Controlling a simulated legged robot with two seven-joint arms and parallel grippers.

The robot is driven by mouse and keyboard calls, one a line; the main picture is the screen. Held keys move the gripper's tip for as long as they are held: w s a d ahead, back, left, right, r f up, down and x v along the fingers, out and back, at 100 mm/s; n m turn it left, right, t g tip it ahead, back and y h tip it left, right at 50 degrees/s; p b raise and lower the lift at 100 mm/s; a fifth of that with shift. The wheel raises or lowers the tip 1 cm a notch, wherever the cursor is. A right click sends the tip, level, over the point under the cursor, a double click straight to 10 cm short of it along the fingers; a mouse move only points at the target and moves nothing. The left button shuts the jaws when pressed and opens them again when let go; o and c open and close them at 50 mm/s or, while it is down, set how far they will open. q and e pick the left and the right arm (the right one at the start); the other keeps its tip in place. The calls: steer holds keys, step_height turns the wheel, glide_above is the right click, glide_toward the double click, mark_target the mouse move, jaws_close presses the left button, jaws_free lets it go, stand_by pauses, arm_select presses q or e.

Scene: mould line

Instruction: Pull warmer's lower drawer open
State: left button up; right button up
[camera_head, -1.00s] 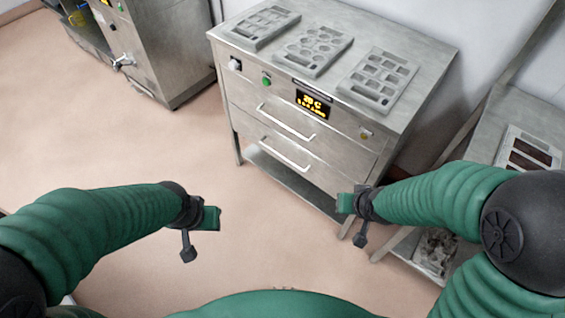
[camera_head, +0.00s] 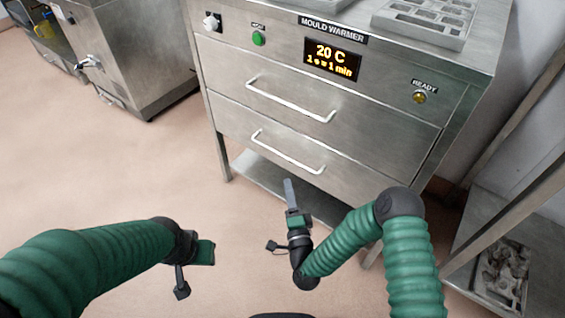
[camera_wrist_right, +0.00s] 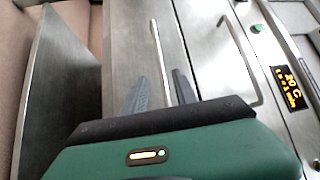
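The mould warmer (camera_head: 330,90) is a steel cabinet with two shut drawers. The lower drawer (camera_head: 225,117) has a white bar handle (camera_head: 287,154); the upper drawer has a similar handle (camera_head: 290,103). My right gripper (camera_head: 288,182) is just in front of and below the lower handle. In the right wrist view, my right gripper's two grey fingers (camera_wrist_right: 160,92) are spread apart, and the near end of the lower handle (camera_wrist_right: 157,50) lines up with the gap between them. Contact cannot be told. My left gripper (camera_head: 205,252) is at the lower left, away from the warmer; its fingers are not clear.
Grey moulds (camera_head: 425,20) lie on the warmer's top. A low shelf (camera_head: 262,172) is under the drawers. A steel rack (camera_head: 545,215) stands at the right, another steel machine (camera_head: 135,55) at the back left. The floor in front is clear.

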mark_target(283, 155)
steer(key=b+x, duration=0.1)
steer(key=x, duration=0.3)
steer(key=b+x, duration=0.2)
steer(key=x, duration=0.2)
steer(key=b+x, duration=0.1)
steer(key=x, duration=0.2)
steer(key=shift+w+f+b, duration=0.2)
steer(key=shift+w+b, duration=0.15)
steer(key=shift+w, duration=0.1)
steer(key=shift+w+r, duration=0.25)
steer(key=shift+w, duration=0.15)
jaws_close()
steer(key=shift+s+f, duration=0.1)
steer(key=shift+f, duration=0.1)
